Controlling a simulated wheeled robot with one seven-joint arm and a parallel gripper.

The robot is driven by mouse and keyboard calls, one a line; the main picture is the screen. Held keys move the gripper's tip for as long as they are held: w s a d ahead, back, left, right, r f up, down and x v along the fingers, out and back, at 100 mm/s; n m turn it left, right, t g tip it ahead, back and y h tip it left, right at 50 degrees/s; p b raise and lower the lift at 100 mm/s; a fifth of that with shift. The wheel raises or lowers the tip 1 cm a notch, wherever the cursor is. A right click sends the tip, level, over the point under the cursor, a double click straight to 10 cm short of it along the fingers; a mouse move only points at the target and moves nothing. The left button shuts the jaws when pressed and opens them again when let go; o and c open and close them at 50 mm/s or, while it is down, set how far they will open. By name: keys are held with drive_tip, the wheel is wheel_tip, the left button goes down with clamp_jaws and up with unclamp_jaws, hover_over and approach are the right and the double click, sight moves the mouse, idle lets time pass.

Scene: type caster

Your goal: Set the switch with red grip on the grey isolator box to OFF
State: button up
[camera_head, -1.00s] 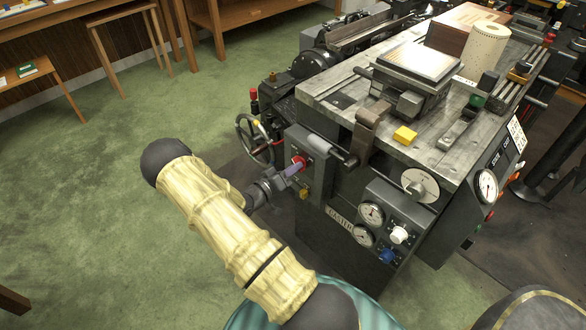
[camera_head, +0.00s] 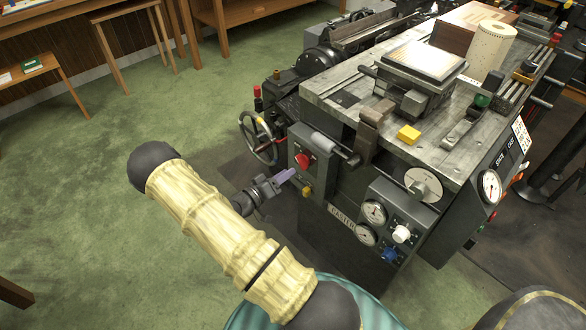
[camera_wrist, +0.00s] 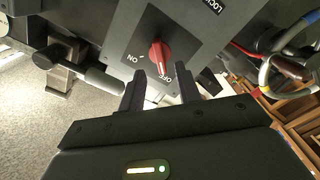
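The grey isolator box (camera_head: 318,163) is on the near left side of the machine and carries the red grip (camera_head: 303,159). In the wrist view, the red grip (camera_wrist: 158,55) sits on the grey plate (camera_wrist: 187,25) between ON at its left and OFF just below it. The grip's lower end points down toward the OFF marking. My gripper (camera_head: 289,174) is just left of and below the grip in the head view, apart from it. In the wrist view, my gripper's (camera_wrist: 163,88) two dark fingers are spread, with nothing between them.
A grey cylindrical bar (camera_head: 335,147) projects beside the box. A handwheel (camera_head: 258,138) stands to its left, and a small yellow knob (camera_head: 307,191) is below the grip. Gauges (camera_head: 374,212) are at the lower right. Green floor (camera_head: 90,200) at the left is clear.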

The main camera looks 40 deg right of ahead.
drive_tip(key=s+a, duration=0.1)
drive_tip(key=a, duration=1.1)
